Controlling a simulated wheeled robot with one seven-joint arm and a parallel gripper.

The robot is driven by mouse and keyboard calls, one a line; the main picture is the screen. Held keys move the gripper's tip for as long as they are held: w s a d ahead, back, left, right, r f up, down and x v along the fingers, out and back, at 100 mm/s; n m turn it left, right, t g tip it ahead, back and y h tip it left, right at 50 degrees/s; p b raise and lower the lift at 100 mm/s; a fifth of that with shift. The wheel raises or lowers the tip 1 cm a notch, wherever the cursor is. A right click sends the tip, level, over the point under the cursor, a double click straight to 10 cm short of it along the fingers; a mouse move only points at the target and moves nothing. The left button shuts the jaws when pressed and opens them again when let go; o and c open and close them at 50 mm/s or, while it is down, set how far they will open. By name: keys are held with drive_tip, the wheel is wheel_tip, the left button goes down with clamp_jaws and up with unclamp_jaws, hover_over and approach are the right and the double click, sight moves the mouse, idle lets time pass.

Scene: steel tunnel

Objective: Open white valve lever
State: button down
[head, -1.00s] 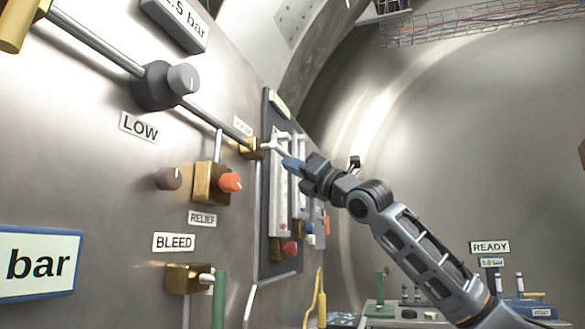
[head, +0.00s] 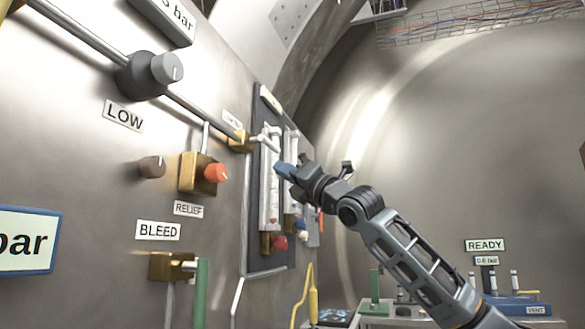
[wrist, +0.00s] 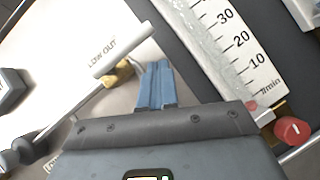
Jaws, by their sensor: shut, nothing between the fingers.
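The white valve lever (head: 268,136) sticks out from the brass valve (head: 240,142) on the steel panel, at the end of the grey pipe. In the wrist view the lever (wrist: 122,50) is a white bar slanting up to the right, with the brass valve body (wrist: 118,74) partly hidden behind it. My gripper (head: 280,169) has its blue fingers together and empty, just below and right of the lever in the head view. In the wrist view the fingertips (wrist: 155,64) are right of the brass body and look apart from the lever; depth is hard to judge.
A flowmeter board (head: 268,200) with clear tubes and a red knob (head: 280,242) stands right beside my gripper. The relief valve's orange knob (head: 216,173) and the bleed valve (head: 172,266) are lower left. Space right of the arm is open.

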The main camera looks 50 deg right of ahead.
drive_tip(key=s+d+f, duration=0.3)
drive_tip(key=s+f, duration=0.3)
drive_tip(key=s, duration=0.2)
drive_tip(key=shift+f, duration=0.3)
drive_tip(key=shift+a, duration=0.1)
